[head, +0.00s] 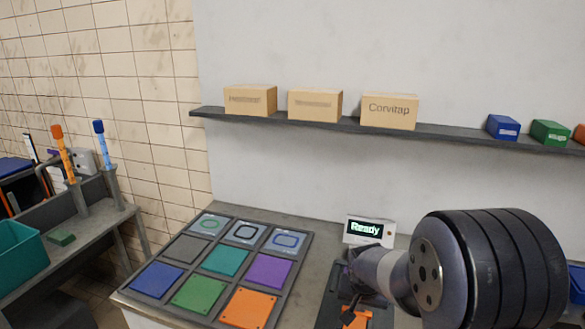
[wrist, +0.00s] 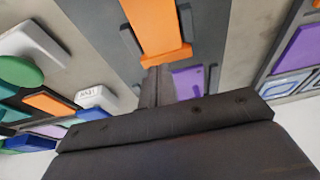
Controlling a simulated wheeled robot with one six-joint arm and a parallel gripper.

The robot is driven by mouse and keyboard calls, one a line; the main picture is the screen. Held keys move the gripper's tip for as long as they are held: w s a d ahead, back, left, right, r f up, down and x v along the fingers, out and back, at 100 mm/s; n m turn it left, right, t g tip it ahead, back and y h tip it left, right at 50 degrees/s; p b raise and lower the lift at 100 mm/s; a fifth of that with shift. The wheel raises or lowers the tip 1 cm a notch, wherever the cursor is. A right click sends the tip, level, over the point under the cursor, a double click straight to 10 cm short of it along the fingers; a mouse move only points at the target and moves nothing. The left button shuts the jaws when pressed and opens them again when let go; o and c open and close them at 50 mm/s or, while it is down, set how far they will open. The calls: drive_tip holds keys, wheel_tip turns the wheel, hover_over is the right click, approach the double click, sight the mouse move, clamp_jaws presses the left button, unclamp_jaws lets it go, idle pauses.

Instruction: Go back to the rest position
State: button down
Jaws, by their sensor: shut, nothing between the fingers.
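My arm reaches in from the right in the head view. Its end, my gripper (head: 350,283), is small and partly hidden by my arm there, above the dark stand in front of the display box. In the wrist view my gripper (wrist: 152,78) is shut and empty, with its dark fingers together. Close to the fingertips in that view is an orange block (wrist: 152,28) between dark side rails. The orange block (head: 356,317) also shows below my gripper in the head view. I cannot tell whether the fingers touch it.
A white display box (head: 367,229) reads "Ready". Left of it lies a panel of coloured tiles (head: 222,262). A wall shelf (head: 338,124) holds several cardboard boxes (head: 315,105), a blue box (head: 503,127) and a green box (head: 550,132). A teal bin (head: 18,258) stands at far left.

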drive_tip(key=shift+w+r, duration=0.1)
drive_tip(key=shift+r, duration=0.75)
drive_tip(key=shift+s+r, duration=0.2)
drive_tip(key=shift+r, duration=0.3)
